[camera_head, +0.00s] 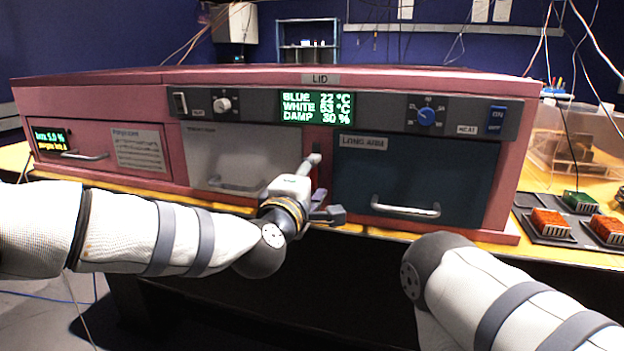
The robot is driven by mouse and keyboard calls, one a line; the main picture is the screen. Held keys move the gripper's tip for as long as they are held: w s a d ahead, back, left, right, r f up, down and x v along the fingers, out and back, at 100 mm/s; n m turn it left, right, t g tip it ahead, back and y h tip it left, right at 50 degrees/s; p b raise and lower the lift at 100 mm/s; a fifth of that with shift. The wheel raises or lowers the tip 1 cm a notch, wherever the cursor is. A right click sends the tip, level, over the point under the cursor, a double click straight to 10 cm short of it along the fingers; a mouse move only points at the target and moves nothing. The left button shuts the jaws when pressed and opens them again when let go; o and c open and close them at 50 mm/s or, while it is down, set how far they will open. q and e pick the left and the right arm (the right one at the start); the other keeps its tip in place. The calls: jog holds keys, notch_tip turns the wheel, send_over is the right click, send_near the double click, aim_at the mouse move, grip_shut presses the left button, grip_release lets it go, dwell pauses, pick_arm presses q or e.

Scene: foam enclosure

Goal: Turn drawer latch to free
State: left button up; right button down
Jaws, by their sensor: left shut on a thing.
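The pink foam enclosure (90,92) stands on the table with a pale drawer (245,150) in the middle and a dark blue drawer (440,175), labelled "LONG ARM", to its right. Both look closed. My left gripper (318,186) is at the narrow strip between these two drawers, shut on the drawer latch there. The gripper hides most of the latch, so its angle cannot be told. My right arm comes in at the lower right; its gripper is not in view.
The control strip above has a lit display (317,107), a white knob (221,104), a blue knob (427,117) and a blue switch (496,119). Bar handles (405,208) stick out from the drawers. Red and green blocks (551,223) sit on a dark tray at right.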

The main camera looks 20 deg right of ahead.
pick_arm(q)
jog(key=o, duration=1.1)
jog(key=shift+w, duration=0.1)
jog(key=shift+o, duration=0.2)
jog(key=v, duration=1.2)
jog(key=s+a+f+m+g+y, duration=0.1)
jog(key=s+a+f+m+g, duration=0.25)
jog(key=f, duration=0.65)
jog(key=s+a+f+g+y, duration=0.2)
jog(key=s+a+f, duration=0.2)
jog(key=s+f, duration=0.5)
jog(key=s+a+f+m+g+y, duration=0.1)
jog(key=s+a+f+m+g, duration=0.2)
jog(key=f, duration=0.9)
jog(key=s+a+f+m+g+y, duration=0.2)
jog(key=s+a+f+g+y, duration=0.1)
jog(key=s+a, duration=0.8)
jog(key=s+a+f+m+g+y, duration=0.2)
jog(key=s+a+f+g, duration=0.4)
jog(key=s+a, duration=0.5)
jog(key=s+y, duration=0.1)
jog(key=s, duration=0.4)
jog(key=shift+s, duration=0.2)
